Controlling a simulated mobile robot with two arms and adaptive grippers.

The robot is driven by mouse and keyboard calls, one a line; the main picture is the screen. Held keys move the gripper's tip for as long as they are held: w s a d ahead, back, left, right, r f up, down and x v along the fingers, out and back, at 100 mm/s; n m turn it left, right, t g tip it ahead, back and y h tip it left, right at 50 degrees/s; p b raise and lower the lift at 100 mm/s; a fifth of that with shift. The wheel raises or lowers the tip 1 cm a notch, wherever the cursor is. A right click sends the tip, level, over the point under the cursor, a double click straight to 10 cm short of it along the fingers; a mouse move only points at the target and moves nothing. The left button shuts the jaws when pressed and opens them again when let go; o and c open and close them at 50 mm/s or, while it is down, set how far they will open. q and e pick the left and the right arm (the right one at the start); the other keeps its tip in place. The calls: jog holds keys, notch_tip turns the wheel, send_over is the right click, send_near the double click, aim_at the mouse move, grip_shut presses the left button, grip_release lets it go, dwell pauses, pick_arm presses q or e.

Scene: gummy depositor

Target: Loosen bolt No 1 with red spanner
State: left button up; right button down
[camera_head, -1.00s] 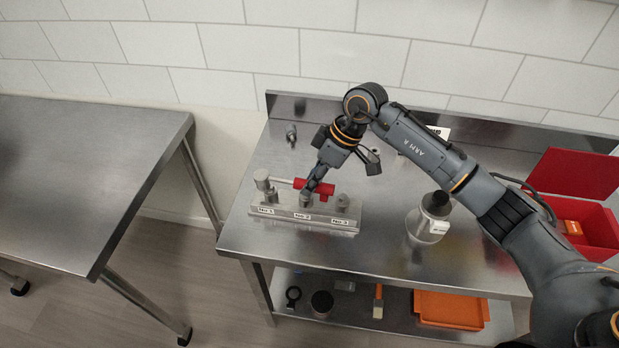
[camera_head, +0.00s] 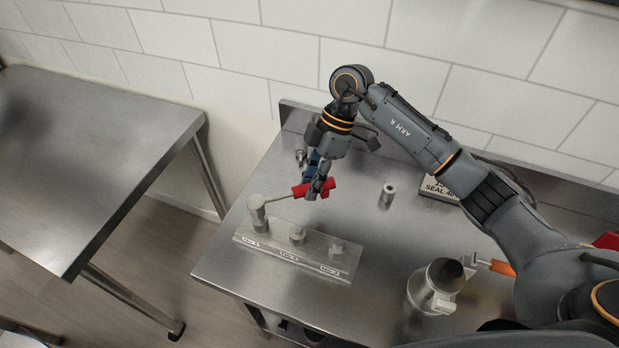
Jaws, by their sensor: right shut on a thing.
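My right gripper (camera_head: 318,188) is shut on the red handle of the red spanner (camera_head: 300,190). The spanner's grey shaft runs left from the gripper to its head, which is at the top of bolt No 1 (camera_head: 259,217) at the left end of the metal block (camera_head: 298,252). The head seems to be on the bolt, but I cannot tell how fully it sits. Two more bolts stand on the block, a middle one (camera_head: 297,235) and a right one (camera_head: 337,248). Labels run along the block's front. My left gripper is not in view.
A metal fitting (camera_head: 300,157) lies behind the gripper, and a small cylinder (camera_head: 388,193) stands to its right. A sign (camera_head: 440,190), an orange-handled tool (camera_head: 497,267) and a clear jar (camera_head: 432,287) are farther right. Another steel table (camera_head: 90,150) stands left across a gap.

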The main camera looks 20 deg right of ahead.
jog(key=shift+w, duration=0.1)
dwell(0.3)
jog(key=shift+r+p, duration=0.15)
jog(key=shift+p, duration=0.2)
jog(key=shift+f, duration=0.3)
jog(key=shift+f+b, duration=0.55)
jog(key=shift+f, duration=0.3)
jog(key=shift+w+a+r+n+g+p, duration=0.15)
jog(key=shift+w+r+n+p, duration=0.2)
jog(key=shift+r+p, duration=0.3)
jog(key=shift+w+r+n+g+p, duration=0.2)
jog(key=shift+r+n+p, duration=0.15)
jog(key=shift+r+p, duration=0.3)
